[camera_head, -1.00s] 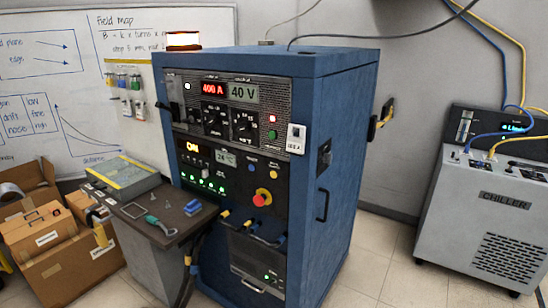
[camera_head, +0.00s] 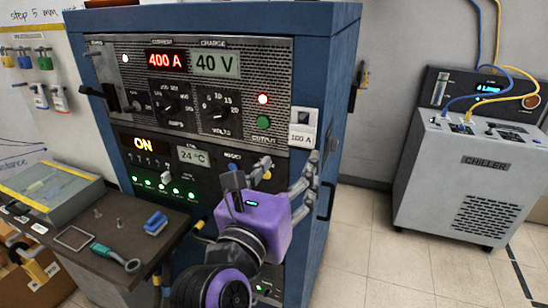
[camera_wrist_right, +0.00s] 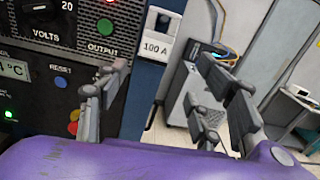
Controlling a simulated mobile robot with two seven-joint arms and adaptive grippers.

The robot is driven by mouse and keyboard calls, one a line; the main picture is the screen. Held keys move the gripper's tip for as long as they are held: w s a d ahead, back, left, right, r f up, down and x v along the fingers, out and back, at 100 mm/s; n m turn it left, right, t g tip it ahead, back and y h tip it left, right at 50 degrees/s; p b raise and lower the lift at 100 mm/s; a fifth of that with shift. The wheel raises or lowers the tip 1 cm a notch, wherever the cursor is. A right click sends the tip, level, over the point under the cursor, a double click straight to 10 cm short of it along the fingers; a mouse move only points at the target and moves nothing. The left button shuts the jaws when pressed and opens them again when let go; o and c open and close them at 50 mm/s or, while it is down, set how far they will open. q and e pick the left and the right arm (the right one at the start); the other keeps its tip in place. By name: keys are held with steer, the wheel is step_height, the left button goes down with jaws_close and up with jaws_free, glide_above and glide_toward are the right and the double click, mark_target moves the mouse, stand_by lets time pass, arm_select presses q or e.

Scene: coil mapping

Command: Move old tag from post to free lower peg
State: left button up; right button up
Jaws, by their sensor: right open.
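The old tag (camera_head: 302,128) is a white tag reading "100 A". It hangs on the right edge of the blue cabinet's front, beside the output lamps; the post behind it is mostly hidden. It also shows in the right wrist view (camera_wrist_right: 159,40). My right gripper (camera_head: 290,168), with a purple body, is open and empty just below the tag. In the right wrist view its fingers (camera_wrist_right: 160,78) are spread, with the tag beyond and above the gap. My left gripper is out of view.
The blue cabinet (camera_head: 340,60) has knobs and a lever (camera_head: 108,95) projecting from its front. A side shelf (camera_head: 125,235) holds a grey case, a green-handled tool and a blue block. A chiller (camera_head: 455,185) stands at the right, with open floor between.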

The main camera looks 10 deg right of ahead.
mark_target(301, 140)
steer(key=shift+m+y, duration=0.3)
steer(key=shift+y, duration=0.1)
steer(key=x, duration=0.3)
steer(key=p+x, duration=0.1)
steer(key=x, duration=0.6)
steer(key=shift+w+r+p, duration=0.3)
steer(key=shift+w, duration=0.15)
steer(key=shift+w+d, duration=0.25)
steer(key=shift+w, duration=0.15)
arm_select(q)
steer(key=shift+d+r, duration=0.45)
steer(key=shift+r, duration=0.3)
arm_select(e)
steer(key=shift+w, duration=0.1)
steer(key=shift+f, duration=0.1)
steer(key=c, duration=0.9)
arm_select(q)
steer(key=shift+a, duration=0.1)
